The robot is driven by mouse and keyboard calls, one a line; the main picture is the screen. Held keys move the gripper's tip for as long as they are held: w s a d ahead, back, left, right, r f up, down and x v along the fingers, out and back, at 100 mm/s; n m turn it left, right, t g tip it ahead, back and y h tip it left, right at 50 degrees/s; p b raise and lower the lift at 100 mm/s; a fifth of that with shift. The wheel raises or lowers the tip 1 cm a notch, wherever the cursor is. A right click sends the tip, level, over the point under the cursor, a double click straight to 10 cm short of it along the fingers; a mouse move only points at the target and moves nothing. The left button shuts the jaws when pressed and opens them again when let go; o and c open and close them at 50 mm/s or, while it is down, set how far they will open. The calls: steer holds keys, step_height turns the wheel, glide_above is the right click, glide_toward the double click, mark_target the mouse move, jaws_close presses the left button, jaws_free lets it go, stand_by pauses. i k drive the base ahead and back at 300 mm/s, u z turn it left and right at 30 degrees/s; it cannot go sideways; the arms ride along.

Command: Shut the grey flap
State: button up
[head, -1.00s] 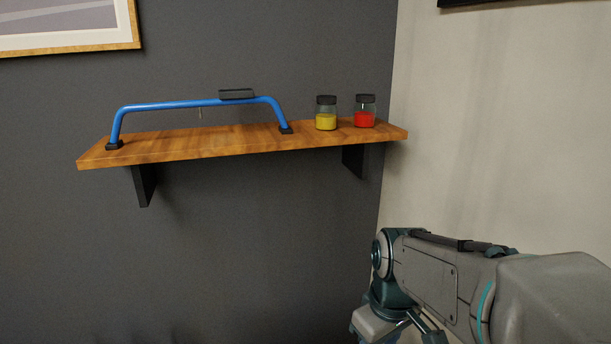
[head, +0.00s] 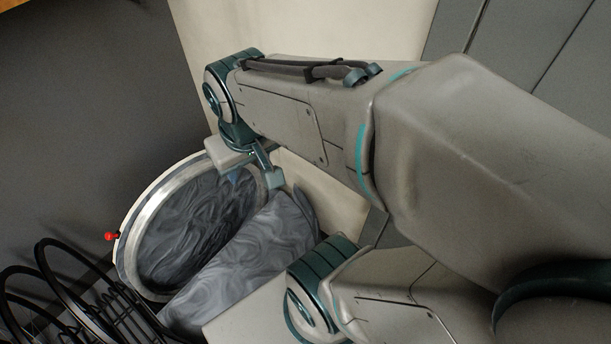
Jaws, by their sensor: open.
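A round, dark grey swirled face with a silver rim (head: 125,250) is at the lower left of the head view, tilted. A red knob (head: 111,236) sticks out at its left edge. A paler grey swirled curved piece (head: 245,262) adjoins its lower right. I cannot tell which of these is the grey flap, or how far it stands open. My gripper (head: 250,167) is open and empty, its fingers apart over the upper right part of the rim. I cannot tell whether they touch it. My arm hides part of the area to the right.
A black wire rack (head: 95,300) with curved hoops stands at the lower left, close to the round rim. A dark wall (head: 90,110) is behind on the left, with a pale wall (head: 300,25) beside it. Grey panels (head: 520,50) fill the upper right.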

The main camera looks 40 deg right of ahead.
mark_target(288, 229)
steer(key=z, duration=0.1)
steer(key=k, duration=1.3)
